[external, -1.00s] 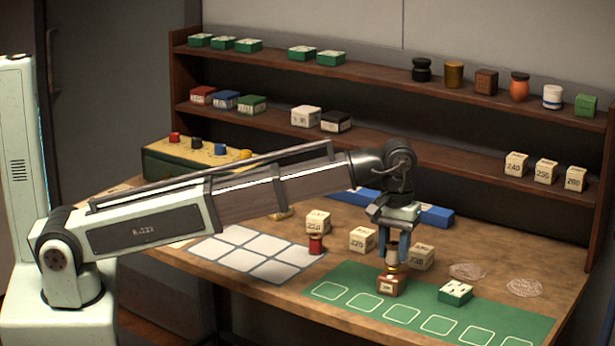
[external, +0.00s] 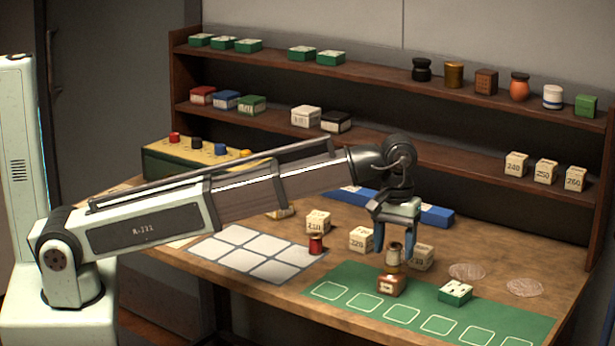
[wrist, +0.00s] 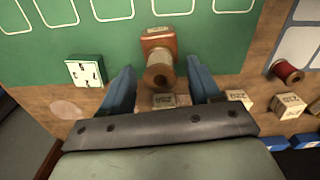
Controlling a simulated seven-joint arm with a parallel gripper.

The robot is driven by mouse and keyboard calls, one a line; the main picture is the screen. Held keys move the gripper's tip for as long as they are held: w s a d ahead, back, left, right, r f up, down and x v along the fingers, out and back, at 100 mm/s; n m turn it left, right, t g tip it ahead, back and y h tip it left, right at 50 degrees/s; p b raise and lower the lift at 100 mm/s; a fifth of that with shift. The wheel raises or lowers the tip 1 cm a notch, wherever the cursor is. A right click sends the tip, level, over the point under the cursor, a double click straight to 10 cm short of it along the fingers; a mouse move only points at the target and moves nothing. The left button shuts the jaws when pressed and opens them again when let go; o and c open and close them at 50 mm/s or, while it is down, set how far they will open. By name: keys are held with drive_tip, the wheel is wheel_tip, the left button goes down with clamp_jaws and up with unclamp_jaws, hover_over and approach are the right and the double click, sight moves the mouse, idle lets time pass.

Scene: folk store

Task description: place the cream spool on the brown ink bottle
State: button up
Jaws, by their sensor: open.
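The cream spool (external: 394,255) stands upright on top of the brown ink bottle (external: 390,285), at the back edge of the green mat. In the wrist view the spool (wrist: 159,73) shows end-on, with the brown bottle (wrist: 158,41) below it. My gripper (external: 393,238) is open just above the spool, with its blue fingers apart on either side. In the wrist view the gripper (wrist: 160,82) has a gap between each finger and the spool.
A green-and-white block (external: 456,292) lies on the green mat (external: 345,308) to the right. Cream numbered blocks (external: 361,239) and a red spool (external: 316,244) stand nearby. A shelf (external: 400,142) with several boxes and jars runs along the back.

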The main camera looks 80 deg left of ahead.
wheel_tip(320, 180, up, 11)
idle(0.4)
drive_tip(key=shift+r, duration=0.1)
